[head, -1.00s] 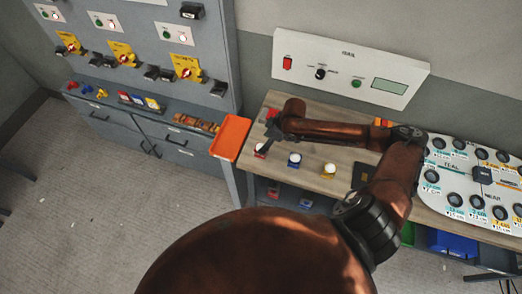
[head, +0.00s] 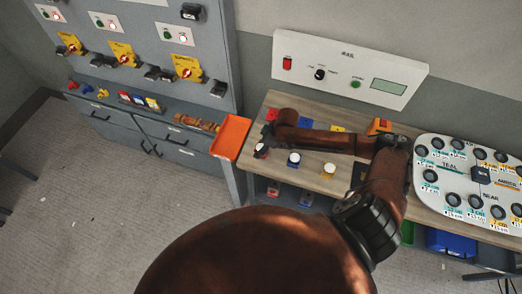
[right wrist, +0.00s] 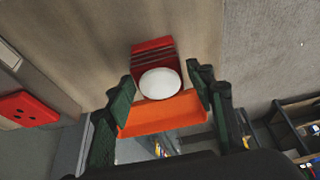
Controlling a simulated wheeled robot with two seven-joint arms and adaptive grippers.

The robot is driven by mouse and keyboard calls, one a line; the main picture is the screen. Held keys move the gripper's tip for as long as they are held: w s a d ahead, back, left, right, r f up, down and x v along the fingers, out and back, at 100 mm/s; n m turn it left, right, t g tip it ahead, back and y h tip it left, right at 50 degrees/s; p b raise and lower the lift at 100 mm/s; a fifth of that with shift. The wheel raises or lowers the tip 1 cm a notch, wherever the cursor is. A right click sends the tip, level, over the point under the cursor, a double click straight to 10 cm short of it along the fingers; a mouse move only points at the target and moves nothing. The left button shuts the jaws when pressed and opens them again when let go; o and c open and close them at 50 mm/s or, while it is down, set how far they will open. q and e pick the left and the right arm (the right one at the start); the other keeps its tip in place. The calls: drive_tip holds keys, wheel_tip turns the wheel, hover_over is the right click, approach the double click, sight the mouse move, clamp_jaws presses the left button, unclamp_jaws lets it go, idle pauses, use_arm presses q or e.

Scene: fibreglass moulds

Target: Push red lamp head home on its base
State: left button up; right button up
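The red lamp (head: 260,151) stands on the bench, a white round top with red below. In the right wrist view its white disc (right wrist: 160,83) sits in front of a ridged red part (right wrist: 153,52). I cannot tell how closely head and base meet. My right gripper (head: 267,138) is above and behind the lamp in the head view. In the right wrist view its dark green fingers (right wrist: 164,98) are apart, one on each side of the lamp's line, with nothing between them that they touch. My left gripper is not in view.
A blue lamp (head: 294,160) and a yellow lamp (head: 327,171) stand to the right. A red plate with holes (right wrist: 28,108) lies to the left in the wrist view. An orange tray (head: 231,137) is beside the bench's left end. A control panel (head: 350,72) stands behind.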

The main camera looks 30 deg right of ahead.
drive_tip(key=c, duration=0.9)
drive_tip(key=shift+o, duration=0.2)
drive_tip(key=shift+r, duration=0.1)
drive_tip(key=shift+r, duration=0.55)
drive_tip(key=s+a+r+p, duration=0.1)
drive_tip(key=s+a+r, duration=0.1)
drive_tip(key=s+r, duration=1)
drive_tip(key=shift+s+p, duration=0.3)
drive_tip(key=shift+s, duration=0.65)
drive_tip(key=shift+w+a+f, duration=0.15)
drive_tip(key=shift+f, duration=0.05)
